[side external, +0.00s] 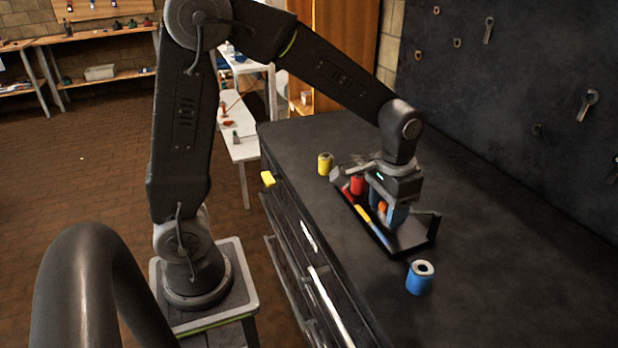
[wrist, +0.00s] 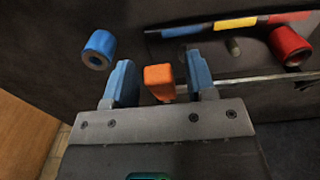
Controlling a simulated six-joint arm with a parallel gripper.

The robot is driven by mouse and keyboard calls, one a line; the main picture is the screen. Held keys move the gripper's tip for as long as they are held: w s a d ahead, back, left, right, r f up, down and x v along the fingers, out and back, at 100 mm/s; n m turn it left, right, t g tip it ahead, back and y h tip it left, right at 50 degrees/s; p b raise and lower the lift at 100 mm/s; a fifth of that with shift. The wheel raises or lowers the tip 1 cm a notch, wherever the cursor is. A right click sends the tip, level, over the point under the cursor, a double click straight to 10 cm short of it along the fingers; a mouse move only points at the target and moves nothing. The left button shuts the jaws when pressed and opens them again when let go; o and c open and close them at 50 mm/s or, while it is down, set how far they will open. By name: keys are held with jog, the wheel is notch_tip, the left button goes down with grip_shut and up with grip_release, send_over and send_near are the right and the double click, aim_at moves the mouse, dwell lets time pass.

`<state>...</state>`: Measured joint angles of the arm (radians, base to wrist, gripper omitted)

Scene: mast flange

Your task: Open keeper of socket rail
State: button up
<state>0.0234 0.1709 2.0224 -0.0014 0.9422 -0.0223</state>
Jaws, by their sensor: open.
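The socket rail (side external: 412,238) is a dark tray on the bench, with a red, yellow and blue strip along its near edge. The strip (wrist: 236,23) also shows at the top of the wrist view. A red socket (side external: 357,185) stands at the rail's red end and shows in the wrist view (wrist: 288,44). An orange block (wrist: 159,80), possibly the keeper's grip, sits between my blue fingers with a gap on each side. My gripper (side external: 388,215) is open, pointing down over the rail. The orange block (side external: 382,207) is partly hidden by the fingers in the side view.
A blue socket (side external: 419,279) stands on the bench off the rail's near right end. A yellow socket (side external: 325,164) stands beyond the red end. A short dark post (wrist: 234,46) stands by the strip's yellow part. The right of the bench (side external: 510,260) is clear.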

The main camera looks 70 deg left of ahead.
notch_tip(320, 180, up, 12)
jog(key=f, duration=0.1)
jog(key=s+f+t, duration=0.1)
jog(key=s+t, duration=0.4)
jog(key=s, duration=1)
jog(key=shift+s+a+f+t, duration=0.2)
jog(key=shift+a+t, duration=0.1)
jog(key=shift+a, duration=0.1)
jog(key=shift+r, duration=0.1)
jog(key=w+r+g, duration=0.3)
jog(key=w+g, duration=0.3)
jog(key=w, duration=1.1)
jog(key=f, duration=1.3)
jog(key=shift+s+d, duration=0.3)
jog(key=shift+d, duration=0.1)
jog(key=shift+r, duration=0.1)
jog(key=shift+c, duration=0.2)
grip_shut()
